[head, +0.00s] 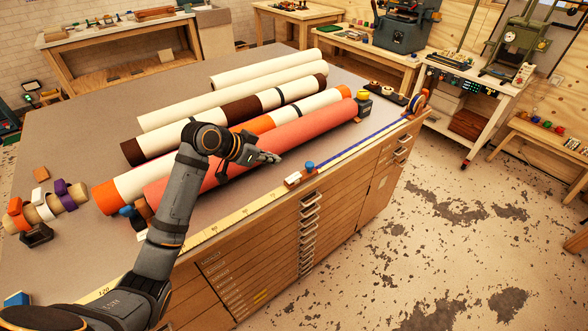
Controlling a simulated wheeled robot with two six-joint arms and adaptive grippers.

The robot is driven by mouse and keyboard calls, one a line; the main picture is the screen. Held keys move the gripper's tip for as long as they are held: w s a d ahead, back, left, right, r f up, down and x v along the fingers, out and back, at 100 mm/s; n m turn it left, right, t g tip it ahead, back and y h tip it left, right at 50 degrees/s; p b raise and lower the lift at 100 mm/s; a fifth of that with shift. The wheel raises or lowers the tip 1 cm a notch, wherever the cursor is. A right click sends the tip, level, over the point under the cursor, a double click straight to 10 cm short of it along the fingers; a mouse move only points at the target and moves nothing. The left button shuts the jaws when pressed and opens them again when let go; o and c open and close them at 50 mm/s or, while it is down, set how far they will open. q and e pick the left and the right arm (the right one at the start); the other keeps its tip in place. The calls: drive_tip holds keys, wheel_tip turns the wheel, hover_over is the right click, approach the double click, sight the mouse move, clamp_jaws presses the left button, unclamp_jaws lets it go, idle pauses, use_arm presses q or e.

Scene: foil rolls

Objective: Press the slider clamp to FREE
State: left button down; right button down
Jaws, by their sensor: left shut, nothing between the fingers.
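A small orange-brown slider block (294,180) with a blue knob (309,167) on top sits on the ruled strip along the table's front edge. I take it for the slider clamp; any FREE marking is too small to read. My left gripper (270,158) is shut and empty. It is just left of the blue knob, in front of the coral roll, with a small gap showing between fingertips and knob. My right gripper is not in view.
Several rolls lie across the table, the coral roll (270,145) nearest. A yellow-topped dark holder (363,103) stands at its far end. Colored rings on a wooden rod (45,209) lie at the left. The blue rail (365,137) right of the slider looks clear.

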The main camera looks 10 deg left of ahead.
use_arm(q)
drive_tip(key=shift+w+r, duration=0.3)
drive_tip(key=shift+r, duration=0.35)
drive_tip(key=p, duration=0.3)
hover_over(294, 175)
wheel_tip(294, 175, down, 7)
drive_tip(key=shift+s+d+r, duration=0.1)
wheel_tip(294, 175, down, 2)
drive_tip(key=shift+f+p, duration=0.25)
drive_tip(key=shift+p, duration=0.2)
drive_tip(key=shift+f, duration=0.65)
